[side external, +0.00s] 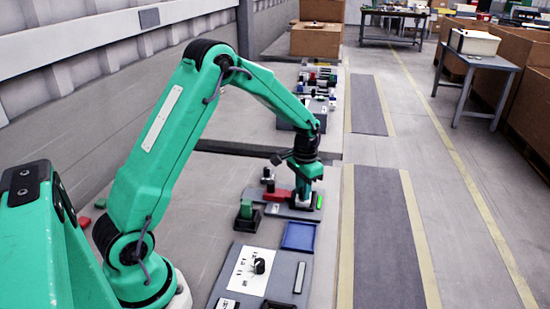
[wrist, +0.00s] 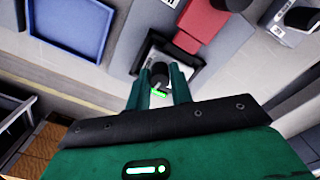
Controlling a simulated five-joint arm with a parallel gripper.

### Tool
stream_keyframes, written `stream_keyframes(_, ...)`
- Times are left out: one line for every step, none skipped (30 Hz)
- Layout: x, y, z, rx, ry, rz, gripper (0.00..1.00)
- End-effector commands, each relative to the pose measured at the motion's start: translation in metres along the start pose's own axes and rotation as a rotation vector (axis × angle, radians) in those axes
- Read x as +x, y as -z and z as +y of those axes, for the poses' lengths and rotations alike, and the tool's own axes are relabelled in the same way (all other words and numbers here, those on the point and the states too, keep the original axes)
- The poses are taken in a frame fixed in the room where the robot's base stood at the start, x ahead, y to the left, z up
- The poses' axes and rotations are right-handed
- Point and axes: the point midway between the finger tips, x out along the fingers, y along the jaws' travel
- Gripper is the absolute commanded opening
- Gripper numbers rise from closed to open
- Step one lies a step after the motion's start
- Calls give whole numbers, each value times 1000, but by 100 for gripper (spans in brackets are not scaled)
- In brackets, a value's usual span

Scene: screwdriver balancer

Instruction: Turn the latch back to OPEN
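My gripper (wrist: 160,80) points down over a small pale plate with a black frame (wrist: 184,54). Its two green fingers stand apart, one on each side of a dark upright knob (wrist: 159,70), which looks like the latch. I cannot tell whether the fingers press on it. A bright green mark (wrist: 160,93) shows between the fingers, close to the knob. No OPEN lettering is readable. In the side external view my gripper (side external: 303,196) is low over the grey station board, and its fingertips and the latch are largely hidden. A green light (side external: 319,201) glows just right of it.
A red block (wrist: 203,22) stands beside the framed plate. A blue tray (wrist: 72,25) lies to its left; it also shows in the side external view (side external: 299,237). A green block on a black base (side external: 246,215) and a white sheet with a black item (side external: 243,272) are nearby.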

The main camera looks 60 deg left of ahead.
Motion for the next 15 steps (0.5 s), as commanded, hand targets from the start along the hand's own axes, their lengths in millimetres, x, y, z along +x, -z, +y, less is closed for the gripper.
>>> stream_keyframes(0, 0, 0, 0, 0, 0, 12)
stream_keyframes(0, 0, 0, 0, 0, 0, 6)
stream_keyframes(0, 0, 0, 0, 0, 0, 0)
stream_keyframes(0, 0, 0, 0, 0, 0, 0)
stream_keyframes(0, 0, 0, 0, 0, 0, 0)
stream_keyframes(0, 0, 0, -1, 0, 0, 0)
stream_keyframes(0, 0, 0, -4, 0, 0, 0)
stream_keyframes(0, 0, 0, -9, 0, 0, 0)
stream_keyframes(0, 0, 0, -19, 0, 0, 0)
stream_keyframes(0, 0, 0, -30, 0, 0, 0)
stream_keyframes(0, 0, 0, -41, 0, 0, 0)
stream_keyframes(0, 0, 0, -56, 0, 0, 0)
stream_keyframes(0, 0, 0, -68, 0, 0, 0)
stream_keyframes(0, 0, 0, -77, 0, 0, 0)
stream_keyframes(0, 0, 0, -87, 0, 0, 0)
